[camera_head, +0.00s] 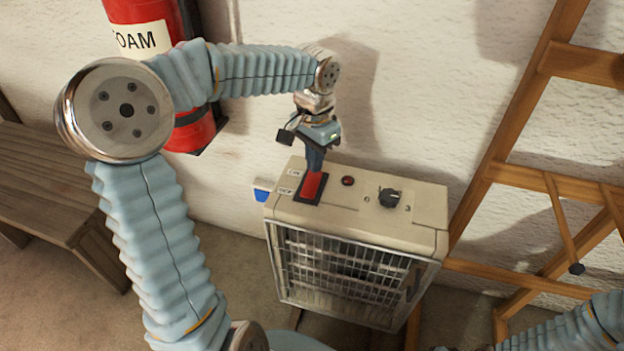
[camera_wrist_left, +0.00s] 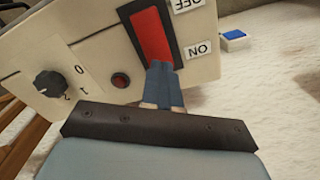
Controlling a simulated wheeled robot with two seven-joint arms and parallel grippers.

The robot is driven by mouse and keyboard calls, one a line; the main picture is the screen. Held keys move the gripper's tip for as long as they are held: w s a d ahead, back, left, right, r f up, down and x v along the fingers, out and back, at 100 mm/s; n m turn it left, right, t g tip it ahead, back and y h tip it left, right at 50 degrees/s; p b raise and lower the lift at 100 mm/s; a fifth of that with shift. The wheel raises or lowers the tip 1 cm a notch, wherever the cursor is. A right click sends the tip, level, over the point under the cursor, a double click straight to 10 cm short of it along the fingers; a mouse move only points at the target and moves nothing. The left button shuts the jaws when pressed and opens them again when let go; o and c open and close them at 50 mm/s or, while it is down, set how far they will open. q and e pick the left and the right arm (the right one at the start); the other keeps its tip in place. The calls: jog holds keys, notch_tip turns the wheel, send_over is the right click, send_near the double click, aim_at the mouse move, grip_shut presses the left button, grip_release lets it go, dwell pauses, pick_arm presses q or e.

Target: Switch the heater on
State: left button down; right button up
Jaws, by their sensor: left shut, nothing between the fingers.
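The heater (camera_head: 350,225) is a cream box with a front grille, standing by the wall. Its top carries a red rocker switch (camera_head: 312,187) in a black frame, a small dark red lamp (camera_head: 347,181) and a black knob (camera_head: 389,197). My left gripper (camera_head: 315,165) points down, shut and empty, its tips at the wall-side end of the rocker. In the left wrist view the blue fingertips (camera_wrist_left: 164,75) cover the rocker's (camera_wrist_left: 152,35) end beside the ON label (camera_wrist_left: 198,49); the OFF label (camera_wrist_left: 186,5) is at the other end. Contact and rocker tilt are unclear. My right gripper is out of view.
A red fire extinguisher (camera_head: 190,135) hangs on the wall behind my left arm. A wooden bench (camera_head: 50,185) stands at left, a wooden ladder-like frame (camera_head: 520,178) at right. A small white-and-blue block (camera_head: 262,190) shows beside the heater's left side.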

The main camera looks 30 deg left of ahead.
pick_arm(q)
jog(key=shift+f+b, duration=0.7)
jog(key=shift+f, duration=0.35)
dwell(1.0)
jog(key=shift+r+p, duration=0.35)
notch_tip(320, 180, up, 2)
jog(key=shift+r+p, duration=0.25)
jog(key=shift+p, duration=0.8)
notch_tip(320, 180, up, 4)
jog(key=p, duration=0.3)
jog(key=shift+f, duration=0.1)
